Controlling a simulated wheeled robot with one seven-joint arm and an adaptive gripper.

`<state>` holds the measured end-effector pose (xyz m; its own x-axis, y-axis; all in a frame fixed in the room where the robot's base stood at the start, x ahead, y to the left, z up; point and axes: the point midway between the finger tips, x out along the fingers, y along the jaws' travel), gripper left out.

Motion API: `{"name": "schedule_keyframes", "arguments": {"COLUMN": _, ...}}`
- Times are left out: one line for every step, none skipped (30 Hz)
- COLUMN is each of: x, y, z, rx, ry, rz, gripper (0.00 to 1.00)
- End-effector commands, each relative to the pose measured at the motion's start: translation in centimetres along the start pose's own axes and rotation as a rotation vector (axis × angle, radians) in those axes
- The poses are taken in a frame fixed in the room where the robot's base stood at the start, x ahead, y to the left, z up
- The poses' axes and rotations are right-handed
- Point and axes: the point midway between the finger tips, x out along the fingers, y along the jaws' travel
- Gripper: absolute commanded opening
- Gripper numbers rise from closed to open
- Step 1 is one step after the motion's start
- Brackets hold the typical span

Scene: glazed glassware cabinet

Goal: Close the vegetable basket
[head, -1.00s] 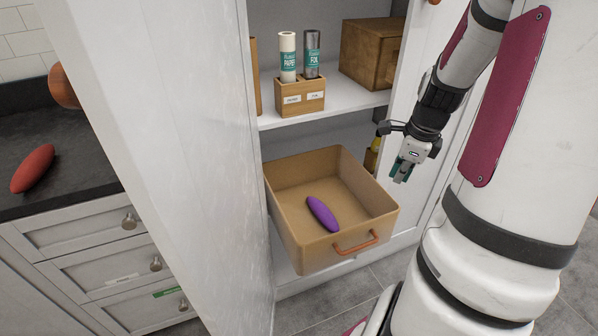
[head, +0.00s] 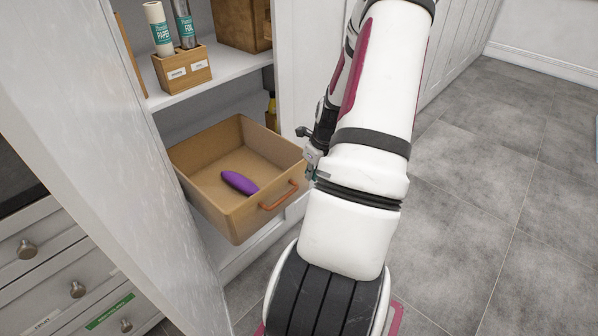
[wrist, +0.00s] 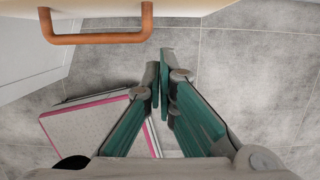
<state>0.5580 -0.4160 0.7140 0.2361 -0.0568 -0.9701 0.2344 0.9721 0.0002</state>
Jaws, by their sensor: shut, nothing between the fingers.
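The vegetable basket (head: 218,207) is a tan pull-out box in the lower part of the tall cabinet, standing pulled out past the cabinet front. A purple eggplant-like vegetable (head: 240,183) lies inside it. Its copper-coloured handle (head: 279,195) is on the front face; in the wrist view the handle (wrist: 96,38) shows at the top left, with a strip of the basket front above. My gripper (wrist: 160,83) is shut and empty, pointing at the basket side, below and right of the handle in that view, apart from it. In the head view my arm mostly hides the gripper.
A shelf (head: 222,72) above the basket holds a wooden holder (head: 185,70) with paper and foil rolls, and a wooden box (head: 240,22). The tall white cabinet door (head: 105,130) stands open at left. Grey tiled floor (head: 480,190) is clear to the right.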

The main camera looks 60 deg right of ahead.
Motion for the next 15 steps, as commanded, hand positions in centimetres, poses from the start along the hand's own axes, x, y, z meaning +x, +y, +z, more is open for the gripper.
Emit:
{"name": "schedule_keyframes", "arguments": {"x": 1.2, "y": 0.1, "z": 0.0, "rx": -0.001, "ry": 0.001, "rz": 0.003, "gripper": 0.00}}
{"name": "schedule_keyframes", "arguments": {"x": 1.7, "y": 0.1, "z": 0.0, "rx": -0.001, "ry": 0.001, "rz": 0.003, "gripper": 0.00}}
{"name": "schedule_keyframes", "arguments": {"x": 1.7, "y": 0.0, "z": 0.9, "rx": -0.004, "ry": -0.002, "rz": 0.000, "gripper": 0.00}}
{"name": "schedule_keyframes", "arguments": {"x": 1.7, "y": 0.0, "z": 1.4, "rx": -0.005, "ry": -0.002, "rz": -0.001, "gripper": 0.00}}
{"name": "schedule_keyframes", "arguments": {"x": 1.8, "y": 0.0, "z": 1.8, "rx": -0.005, "ry": -0.002, "rz": -0.001, "gripper": 0.00}}
{"name": "schedule_keyframes", "arguments": {"x": 1.9, "y": 0.0, "z": 2.2, "rx": -0.003, "ry": -0.002, "rz": -0.002, "gripper": 0.00}}
{"name": "schedule_keyframes", "arguments": {"x": 2.0, "y": 0.0, "z": 2.5, "rx": -0.004, "ry": -0.001, "rz": -0.001, "gripper": 0.00}}
{"name": "schedule_keyframes", "arguments": {"x": 2.0, "y": 0.0, "z": 2.8, "rx": -0.002, "ry": 0.000, "rz": 0.000, "gripper": 0.00}}
{"name": "schedule_keyframes", "arguments": {"x": 2.1, "y": 0.0, "z": 3.1, "rx": -0.003, "ry": 0.000, "rz": 0.000, "gripper": 0.00}}
{"name": "schedule_keyframes", "arguments": {"x": 2.1, "y": 0.0, "z": 3.4, "rx": -0.002, "ry": 0.000, "rz": 0.000, "gripper": 0.00}}
{"name": "schedule_keyframes", "arguments": {"x": 2.2, "y": 0.0, "z": 3.5, "rx": -0.002, "ry": -0.001, "rz": -0.001, "gripper": 0.00}}
{"name": "schedule_keyframes", "arguments": {"x": 2.2, "y": 0.0, "z": 3.7, "rx": -0.002, "ry": -0.001, "rz": -0.001, "gripper": 0.00}}
{"name": "schedule_keyframes", "arguments": {"x": 2.2, "y": 0.0, "z": 3.8, "rx": -0.002, "ry": 0.000, "rz": -0.001, "gripper": 0.00}}
{"name": "schedule_keyframes", "arguments": {"x": 2.2, "y": 0.0, "z": 3.8, "rx": -0.002, "ry": 0.000, "rz": -0.001, "gripper": 0.00}}
{"name": "schedule_keyframes", "arguments": {"x": 2.2, "y": 0.0, "z": 3.9, "rx": -0.001, "ry": 0.000, "rz": -0.001, "gripper": 0.00}}
